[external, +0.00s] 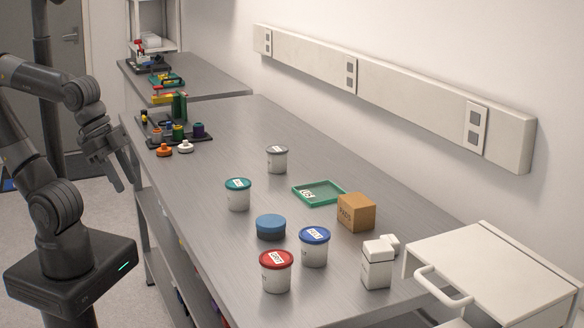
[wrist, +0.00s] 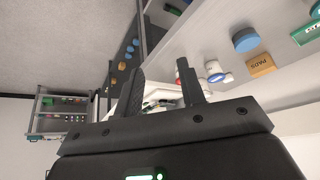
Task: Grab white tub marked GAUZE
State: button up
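Several white tubs with labelled lids stand upright on the grey bench: a red-lidded tub (external: 276,276) at the front, a blue-lidded tub (external: 313,250) to its right, a teal-lidded tub (external: 238,198) farther back and a grey-lidded tub (external: 277,161) behind that. The lid lettering is too small to read surely, so I cannot tell which is marked GAUZE. My gripper (external: 122,184) is off the bench's left edge, apart from all the tubs. In the wrist view my gripper (wrist: 160,76) has its fingers apart with nothing held between them.
A blue round container (external: 271,227), green tray (external: 319,193), PADS box (external: 356,212) and white square bottle (external: 376,268) stand near the tubs. Dark racks (external: 178,137) with coloured pieces are at the back left. A white cart (external: 505,272) adjoins the right end.

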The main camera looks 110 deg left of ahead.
jog(key=shift+o, duration=0.4)
jog(key=o, duration=1)
